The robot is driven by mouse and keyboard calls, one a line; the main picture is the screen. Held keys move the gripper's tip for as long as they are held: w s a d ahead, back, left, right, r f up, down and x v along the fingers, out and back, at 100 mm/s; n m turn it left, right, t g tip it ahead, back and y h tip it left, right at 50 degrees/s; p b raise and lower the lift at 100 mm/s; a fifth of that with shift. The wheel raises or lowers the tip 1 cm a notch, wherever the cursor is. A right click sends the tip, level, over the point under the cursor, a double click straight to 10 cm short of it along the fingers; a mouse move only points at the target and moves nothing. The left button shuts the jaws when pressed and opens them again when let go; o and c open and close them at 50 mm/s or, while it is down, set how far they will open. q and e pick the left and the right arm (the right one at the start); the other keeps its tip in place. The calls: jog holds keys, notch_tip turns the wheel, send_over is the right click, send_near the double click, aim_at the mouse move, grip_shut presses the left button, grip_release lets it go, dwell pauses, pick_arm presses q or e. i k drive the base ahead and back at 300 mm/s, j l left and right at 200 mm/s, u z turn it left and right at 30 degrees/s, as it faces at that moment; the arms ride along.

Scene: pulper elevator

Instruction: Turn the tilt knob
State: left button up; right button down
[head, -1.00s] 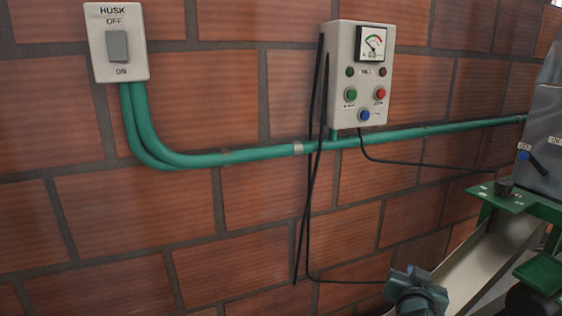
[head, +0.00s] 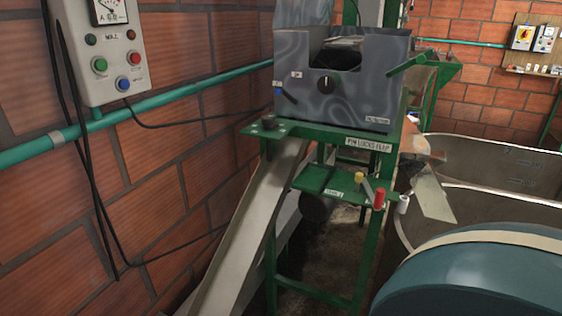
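A grey machine (head: 375,85) stands on a green stand (head: 330,135) in the middle of the head view. A round black knob (head: 325,86) with a pale pointer mark is on its front face. A second, smaller dark knob (head: 269,121) sits on the stand's left corner. I cannot read a tilt label on any of these, so I cannot tell which one is the tilt knob. Neither of my grippers is in view.
A wall control box (head: 110,55) with buttons hangs at the left. A sloping chute (head: 245,225) runs down below the stand. A small green shelf (head: 325,178) has yellow and red knobs beside it. A large teal drum (head: 480,275) and a metal tank (head: 490,160) fill the right.

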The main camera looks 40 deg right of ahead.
aim_at(269, 121)
jog(key=z, duration=1.65)
